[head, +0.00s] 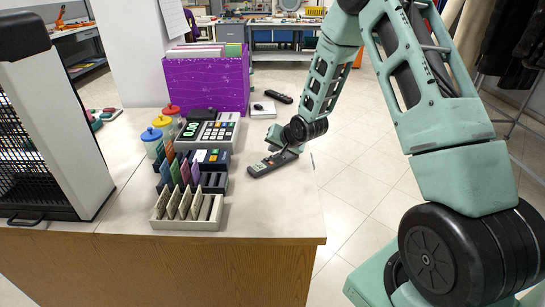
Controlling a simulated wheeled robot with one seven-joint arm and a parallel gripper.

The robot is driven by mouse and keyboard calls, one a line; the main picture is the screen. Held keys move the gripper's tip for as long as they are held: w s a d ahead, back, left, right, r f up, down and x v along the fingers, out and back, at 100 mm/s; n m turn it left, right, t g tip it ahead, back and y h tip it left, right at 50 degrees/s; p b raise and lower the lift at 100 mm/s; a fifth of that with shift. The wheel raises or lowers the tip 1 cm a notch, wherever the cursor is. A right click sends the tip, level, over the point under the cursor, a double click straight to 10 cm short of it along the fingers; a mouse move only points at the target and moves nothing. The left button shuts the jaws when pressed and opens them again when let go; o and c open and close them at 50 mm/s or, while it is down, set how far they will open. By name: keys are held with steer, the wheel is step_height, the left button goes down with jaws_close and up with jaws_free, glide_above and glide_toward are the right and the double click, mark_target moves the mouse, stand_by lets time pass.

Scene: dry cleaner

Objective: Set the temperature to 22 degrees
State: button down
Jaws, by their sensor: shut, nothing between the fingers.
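A dark handheld remote (257,168) with small buttons lies near the right edge of the counter. My gripper (269,152) reaches down to it from the right, with its shut, empty fingertips at or just above the remote's upper face. I cannot tell whether they touch it. The gripper and wrist hide part of the remote, and I cannot read a temperature on it. A second dark remote (278,96) lies farther back, near the counter's far right corner.
A keypad device (219,128) with a green display stands mid-counter. Card racks (185,222), lidded jars (162,122) and a purple file box (207,83) stand around it. A white-and-black cabinet (80,140) fills the left. The counter's front right is clear.

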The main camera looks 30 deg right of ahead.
steer(key=shift+f, duration=0.2)
steer(key=shift+f+b, duration=0.25)
steer(key=shift+b, duration=0.05)
steer(key=shift+f, duration=0.35)
stand_by(0.6)
stand_by(0.3)
steer(key=shift+r+p, duration=0.45)
steer(key=shift+r, duration=0.3)
step_height(320, 180, up, 5)
steer(key=p, duration=0.4)
steer(key=shift+r, duration=0.1)
stand_by(2.2)
